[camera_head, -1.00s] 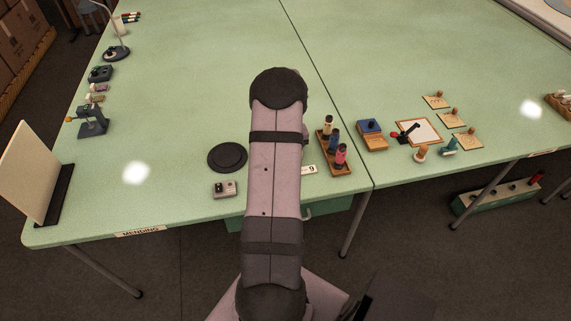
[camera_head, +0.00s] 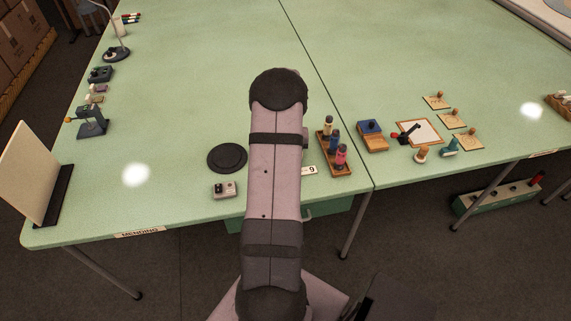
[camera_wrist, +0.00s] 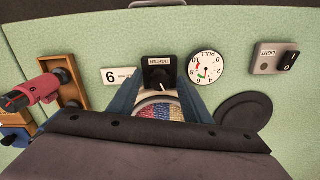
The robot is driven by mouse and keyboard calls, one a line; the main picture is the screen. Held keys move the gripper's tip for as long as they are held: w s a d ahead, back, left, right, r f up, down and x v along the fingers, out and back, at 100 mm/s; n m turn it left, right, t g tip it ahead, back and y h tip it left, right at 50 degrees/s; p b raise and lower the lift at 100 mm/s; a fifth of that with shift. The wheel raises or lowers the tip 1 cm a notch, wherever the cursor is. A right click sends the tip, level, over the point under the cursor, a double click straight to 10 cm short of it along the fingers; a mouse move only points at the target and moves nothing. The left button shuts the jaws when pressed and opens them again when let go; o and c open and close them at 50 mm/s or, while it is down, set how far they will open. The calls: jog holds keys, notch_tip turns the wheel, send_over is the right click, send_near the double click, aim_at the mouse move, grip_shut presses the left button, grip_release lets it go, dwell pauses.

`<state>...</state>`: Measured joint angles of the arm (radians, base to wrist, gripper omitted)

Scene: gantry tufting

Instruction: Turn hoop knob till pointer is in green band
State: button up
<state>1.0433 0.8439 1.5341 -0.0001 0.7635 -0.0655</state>
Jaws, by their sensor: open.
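In the wrist view a black knob (camera_wrist: 160,78) with a white mark sits on a dark block labelled TIGHTEN. Beside it is a round white PULL dial (camera_wrist: 207,66), upside down, with small green and red marks; I cannot tell where its pointer stands against the band. Part of the hoop (camera_wrist: 160,110), with multicoloured fabric, shows below the knob. My gripper (camera_wrist: 161,90) is open, its blue-grey fingers either side of the hoop and just short of the knob; I cannot tell whether they touch anything. In the head view my arm hides the knob, dial and hoop.
A light switch (camera_wrist: 275,58) and a black disc (camera_wrist: 244,112) lie right of the dial. A white number card (camera_wrist: 119,76) and a wooden spool rack (camera_wrist: 66,76) stand to the left. The green table (camera_head: 190,75) is clear behind the arm.

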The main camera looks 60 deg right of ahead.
jog(key=shift+r, duration=0.15)
jog(key=shift+r+b, duration=1)
jog(key=shift+r, duration=2.55)
jog(key=shift+w+d, duration=0.15)
jog(key=shift+d, duration=0.1)
jog(key=shift+m+y, duration=0.3)
jog(key=s+a+f, duration=0.2)
jog(key=a+f, duration=0.1)
jog(key=s+a+f, duration=0.1)
jog(key=a+f, duration=0.1)
jog(key=s+a+r+n+g, duration=0.1)
jog(key=a+n, duration=0.1)
jog(key=a, duration=0.7)
jog(key=s+a+r+n, duration=0.1)
jog(key=s+a+n, duration=0.1)
jog(key=a, duration=0.8)
jog(key=s+a+r+n+g, duration=0.1)
jog(key=a+n, duration=0.1)
jog(key=a, duration=0.7)
jog(key=w+a+r+n+t, duration=0.2)
jog(key=w+a+r+n, duration=0.2)
jog(key=a, duration=0.5)
jog(key=shift+w+r+n, duration=0.15)
jog(key=shift+w+n, duration=0.1)
jog(key=shift+n, duration=0.65)
